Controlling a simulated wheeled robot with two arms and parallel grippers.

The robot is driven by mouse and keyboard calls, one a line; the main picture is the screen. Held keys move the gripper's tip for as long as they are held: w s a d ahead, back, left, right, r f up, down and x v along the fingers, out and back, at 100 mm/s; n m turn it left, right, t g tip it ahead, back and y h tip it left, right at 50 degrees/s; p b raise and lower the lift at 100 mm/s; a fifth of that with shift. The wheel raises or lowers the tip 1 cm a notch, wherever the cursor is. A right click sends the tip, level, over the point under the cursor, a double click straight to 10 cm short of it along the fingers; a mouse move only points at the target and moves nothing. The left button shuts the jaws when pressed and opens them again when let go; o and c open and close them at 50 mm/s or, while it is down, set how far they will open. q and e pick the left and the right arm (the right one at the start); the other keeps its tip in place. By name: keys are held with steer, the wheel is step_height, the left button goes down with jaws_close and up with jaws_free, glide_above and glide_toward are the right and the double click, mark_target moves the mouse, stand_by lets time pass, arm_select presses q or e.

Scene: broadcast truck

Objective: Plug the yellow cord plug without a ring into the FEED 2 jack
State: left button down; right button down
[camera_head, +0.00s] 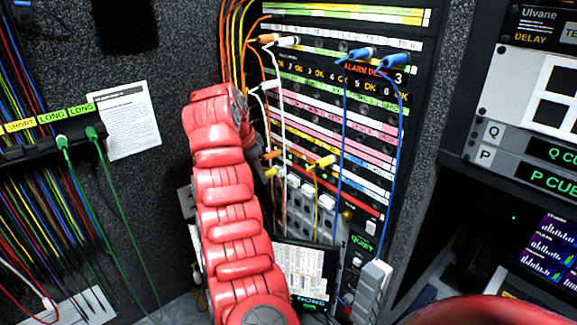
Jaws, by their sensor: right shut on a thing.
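My right arm, red and segmented, rises up the middle of the head view. Its gripper (243,108) is at the left edge of the jack panel (345,125), mostly hidden by the wrist. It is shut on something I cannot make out. One yellow plug (322,161) sits at the lower middle of the panel, with a yellow cord hanging down. Another yellow plug (271,172) shows lower left, close to my arm. Whether either has a ring is too small to tell. The jack labels are too small to read, so I cannot pick out FEED 2. My left gripper is not in view.
Blue plugs (361,54) and orange-and-white plugs (287,40) sit in the upper rows, their cords hanging across the panel. Orange and yellow cords (233,38) run down its left edge. Green cords hang at the left wall.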

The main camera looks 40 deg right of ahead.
mark_target(273, 169)
steer(key=shift+s+a+f+b, duration=0.1)
steer(key=shift+a+b, duration=0.6)
steer(key=shift+a, duration=0.8)
steer(key=shift+d+r+p, duration=0.25)
steer(key=shift+d+p, duration=0.25)
steer(key=shift+d, duration=0.35)
steer(key=shift+d+r+p, duration=0.2)
steer(key=shift+d+p, duration=0.3)
steer(key=shift+d, duration=0.35)
steer(key=shift+w+d+r+y+p, duration=0.1)
steer(key=shift+d+y+p, duration=0.05)
steer(key=shift+d+p, duration=0.2)
steer(key=shift+w+d+r+y+p, duration=0.1)
steer(key=shift+d+y+p, duration=0.1)
steer(key=shift+d, duration=0.2)
steer(key=shift+w+d+f+p, duration=0.1)
steer(key=shift+d+f+p, duration=0.05)
steer(key=shift+d+p, duration=0.35)
steer(key=shift+d+b, duration=0.1)
steer(key=shift+b, duration=0.3)
steer(key=shift+d+p, duration=0.3)
steer(key=shift+d, duration=0.35)
